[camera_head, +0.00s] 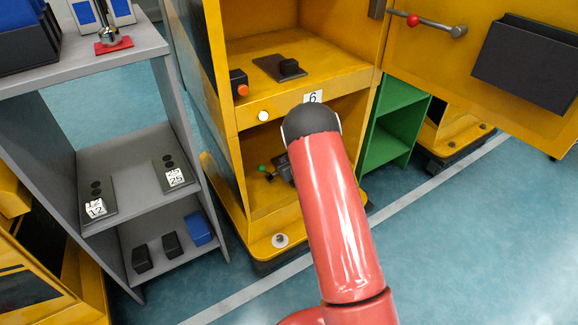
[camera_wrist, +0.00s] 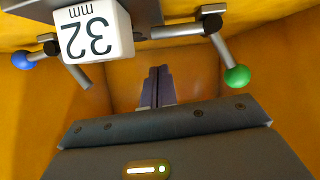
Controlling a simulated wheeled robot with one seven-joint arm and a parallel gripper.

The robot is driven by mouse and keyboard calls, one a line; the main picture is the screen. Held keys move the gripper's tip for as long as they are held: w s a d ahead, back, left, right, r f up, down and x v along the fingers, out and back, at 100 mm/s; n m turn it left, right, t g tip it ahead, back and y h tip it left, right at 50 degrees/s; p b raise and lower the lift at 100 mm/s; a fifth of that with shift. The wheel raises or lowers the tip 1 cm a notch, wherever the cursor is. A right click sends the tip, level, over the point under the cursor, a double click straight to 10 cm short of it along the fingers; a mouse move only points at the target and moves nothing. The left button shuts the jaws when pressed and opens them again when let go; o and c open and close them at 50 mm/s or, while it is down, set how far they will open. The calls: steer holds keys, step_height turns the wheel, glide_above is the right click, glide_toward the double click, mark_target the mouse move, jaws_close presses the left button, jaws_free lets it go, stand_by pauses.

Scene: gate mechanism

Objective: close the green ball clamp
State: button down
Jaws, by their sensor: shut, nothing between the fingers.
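The green ball (camera_wrist: 237,76) is on the end of a metal lever. The lever runs from a dark pivot (camera_wrist: 212,22) at the upper right of the wrist view, where a second rod reaches toward the white 32 mm cube (camera_wrist: 97,30). In the head view the green ball (camera_head: 263,168) shows inside the lower bay of the yellow cabinet. My gripper (camera_wrist: 158,72) is shut and empty, with its fingers in the middle of the wrist view. It is apart from the green ball, which lies to its right. In the head view my red arm hides most of that bay.
A blue ball (camera_wrist: 22,61) on another lever is at the left of the wrist view. A dark grey block (camera_wrist: 85,10) is beside the cube. Yellow bay walls are close around my gripper. In the head view, an open cabinet door (camera_head: 447,50) is at the upper right and a grey shelf (camera_head: 130,160) at left.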

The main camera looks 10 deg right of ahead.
steer(key=s+d+r+m+g+h, duration=0.1)
steer(key=s+d+r+m+h, duration=0.1)
steer(key=s+r, duration=0.95)
steer(key=s+d+r+m+g+h, duration=0.25)
steer(key=s+r, duration=0.65)
steer(key=r, duration=0.5)
steer(key=s+a+r+g, duration=0.1)
steer(key=s+a+r, duration=0.1)
steer(key=s, duration=1)
steer(key=s+a+r+g+y, duration=0.1)
steer(key=s+a, duration=0.3)
steer(key=s, duration=0.9)
steer(key=shift+r+g, duration=0.75)
steer(key=shift+r, duration=0.15)
steer(key=shift+w+a, duration=0.1)
steer(key=shift+w, duration=0.05)
